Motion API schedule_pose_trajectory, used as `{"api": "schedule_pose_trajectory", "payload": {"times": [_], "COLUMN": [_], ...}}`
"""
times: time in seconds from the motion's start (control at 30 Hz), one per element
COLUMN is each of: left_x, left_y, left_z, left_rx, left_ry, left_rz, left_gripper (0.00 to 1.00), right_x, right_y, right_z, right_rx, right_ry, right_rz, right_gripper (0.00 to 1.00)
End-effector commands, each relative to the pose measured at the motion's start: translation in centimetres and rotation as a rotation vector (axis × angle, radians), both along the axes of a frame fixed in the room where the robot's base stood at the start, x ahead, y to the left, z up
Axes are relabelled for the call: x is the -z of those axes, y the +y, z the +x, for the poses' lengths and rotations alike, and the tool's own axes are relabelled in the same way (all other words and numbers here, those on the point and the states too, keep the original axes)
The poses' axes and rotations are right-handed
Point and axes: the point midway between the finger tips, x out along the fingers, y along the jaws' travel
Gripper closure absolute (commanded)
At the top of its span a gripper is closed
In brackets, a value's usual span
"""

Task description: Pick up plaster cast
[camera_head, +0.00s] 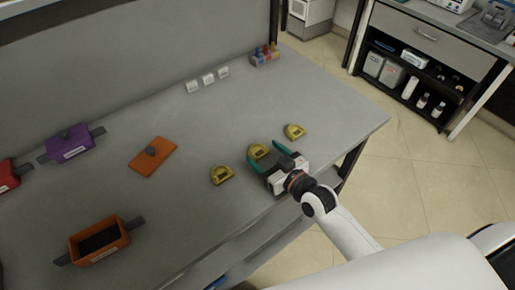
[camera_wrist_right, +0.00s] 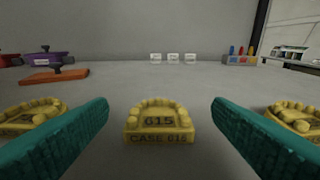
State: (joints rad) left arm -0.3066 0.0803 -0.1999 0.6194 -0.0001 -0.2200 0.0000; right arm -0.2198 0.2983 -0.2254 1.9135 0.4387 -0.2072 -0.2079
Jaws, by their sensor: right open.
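Three yellow dental plaster casts lie on the grey table: a left cast (camera_head: 222,175), a middle cast (camera_head: 258,151) and a right cast (camera_head: 294,131). My right gripper (camera_head: 270,155) is open, with its green fingers on either side of the middle cast and nothing held. In the right wrist view, the middle cast (camera_wrist_right: 159,122) sits centred ahead between the two fingers (camera_wrist_right: 160,135), apart from both. It is marked "615" and "CASE 615". The left cast (camera_wrist_right: 30,115) and right cast (camera_wrist_right: 295,118) are partly hidden behind the fingers. My left gripper is not seen.
An orange lid (camera_head: 152,157) with a knob and an open orange box (camera_head: 99,242) are on the left. A purple box (camera_head: 70,143) and a red box (camera_head: 8,176) stand farther left. White labels (camera_head: 208,79) and a coloured bottle rack (camera_head: 264,56) line the back.

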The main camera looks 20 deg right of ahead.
Motion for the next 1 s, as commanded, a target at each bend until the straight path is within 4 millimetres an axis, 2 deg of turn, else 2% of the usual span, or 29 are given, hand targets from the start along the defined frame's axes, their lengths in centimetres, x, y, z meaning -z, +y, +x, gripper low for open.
{"api": "schedule_pose_trajectory", "payload": {"times": [0.17,0.5,0.77,0.87,1.0], "left_x": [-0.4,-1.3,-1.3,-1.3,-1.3], "left_y": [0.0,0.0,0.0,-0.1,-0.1], "left_z": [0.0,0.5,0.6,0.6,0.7], "left_rx": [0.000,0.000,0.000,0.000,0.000], "left_ry": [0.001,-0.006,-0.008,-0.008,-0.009], "left_rz": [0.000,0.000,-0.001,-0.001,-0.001], "left_gripper": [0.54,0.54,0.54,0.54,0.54], "right_x": [0.1,1.1,1.3,1.3,1.3], "right_y": [0.5,1.9,2.0,2.0,2.0], "right_z": [1.2,5.1,5.3,5.3,5.3], "right_rx": [-0.001,-0.001,-0.001,-0.001,-0.001], "right_ry": [0.000,0.000,0.000,0.000,0.000], "right_rz": [0.001,0.001,0.001,0.001,0.000], "right_gripper": [0.26,0.26,0.26,0.39,0.62]}}
